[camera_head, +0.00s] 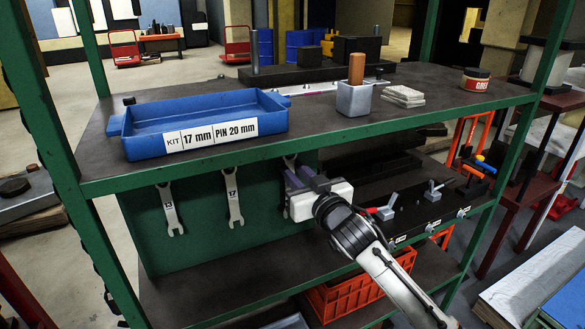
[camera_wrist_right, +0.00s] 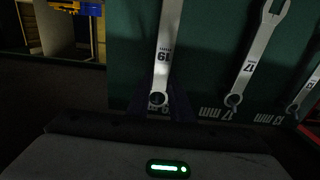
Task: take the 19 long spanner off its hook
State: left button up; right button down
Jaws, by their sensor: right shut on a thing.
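The 19 spanner (camera_wrist_right: 163,55) is a pale steel spanner marked 19, hanging against the green board at the right of the row. In the head view only its upper end (camera_head: 290,160) and a bit of its lower part show. My right gripper (camera_head: 297,178) is shut on it near the ring end. In the wrist view its dark fingers (camera_wrist_right: 160,98) stand on both sides of the ring, which is level with the neighbouring rings. Whether the ring is still on its hook cannot be told. My left gripper is out of view.
The 17 spanner (camera_head: 233,195) and the 13 spanner (camera_head: 168,208) hang left of it on the green board (camera_head: 200,240). The shelf above carries a blue tray (camera_head: 206,107) and a grey holder (camera_head: 354,99). Grey clamps (camera_head: 433,191) stand to the right; an orange crate (camera_head: 345,297) sits below.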

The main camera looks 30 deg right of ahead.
jog(key=shift+s, duration=0.1)
jog(key=shift+s+a+r+p, duration=0.1)
jog(key=shift+s+p, duration=0.6)
jog(key=shift+s, duration=0.8)
jog(key=shift+s, duration=0.25)
jog(key=s+p, duration=0.1)
jog(key=s, duration=0.4)
jog(key=shift+s+a+p, duration=0.15)
jog(key=shift+s+p, duration=0.1)
jog(key=shift+p, duration=0.05)
